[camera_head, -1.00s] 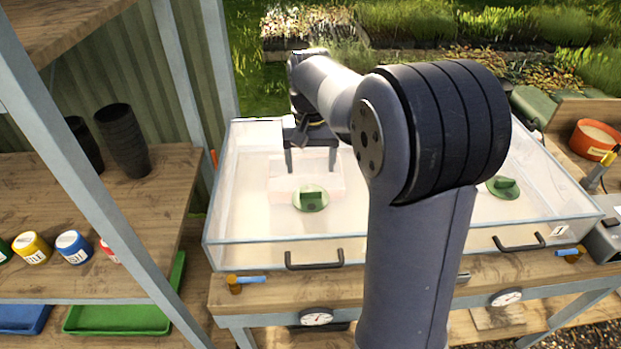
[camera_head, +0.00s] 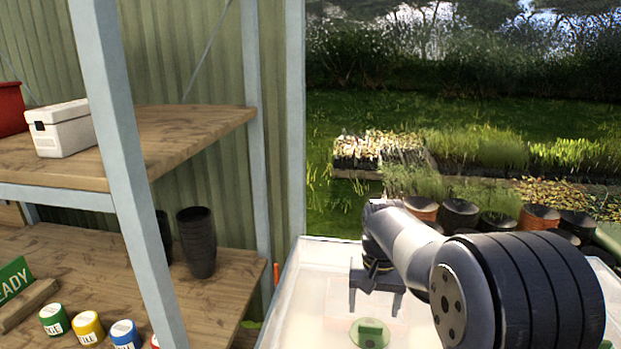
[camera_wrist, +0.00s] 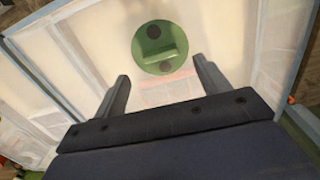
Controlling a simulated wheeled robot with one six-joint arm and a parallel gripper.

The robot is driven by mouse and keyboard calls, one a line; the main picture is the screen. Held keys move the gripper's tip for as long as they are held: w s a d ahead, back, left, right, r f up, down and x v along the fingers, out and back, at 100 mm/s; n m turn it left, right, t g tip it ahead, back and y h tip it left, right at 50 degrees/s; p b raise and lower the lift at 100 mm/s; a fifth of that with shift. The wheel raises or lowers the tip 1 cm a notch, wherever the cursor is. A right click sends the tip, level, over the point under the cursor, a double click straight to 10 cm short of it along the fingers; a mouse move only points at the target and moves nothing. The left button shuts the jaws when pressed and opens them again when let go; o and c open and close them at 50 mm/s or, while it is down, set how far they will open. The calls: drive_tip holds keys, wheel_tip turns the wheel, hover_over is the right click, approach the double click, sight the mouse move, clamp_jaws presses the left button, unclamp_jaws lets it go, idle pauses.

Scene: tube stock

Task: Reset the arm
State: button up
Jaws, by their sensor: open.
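My gripper (camera_head: 374,303) is open and empty, above a clear-walled bench box (camera_head: 312,308). Its two fingers point down and stand apart in the head view. In the wrist view my gripper (camera_wrist: 165,90) also shows spread fingers. A round green lid-like disc with a raised grip (camera_head: 369,334) lies on the pale panel inside the box. The same green disc (camera_wrist: 160,47) shows just beyond the fingertips in the wrist view, with nothing between the fingers.
A shelf post (camera_head: 132,190) and shelves stand at left. They hold a white box (camera_head: 62,128), black pots (camera_head: 196,242) and coloured jars (camera_head: 88,328). Plant trays (camera_head: 385,150) and more pots (camera_head: 460,214) lie beyond the box.

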sight(371, 326)
wheel_tip(371, 326, down, 6)
drive_tip(key=shift+r, duration=0.2)
drive_tip(key=shift+f, duration=0.15)
idle(0.4)
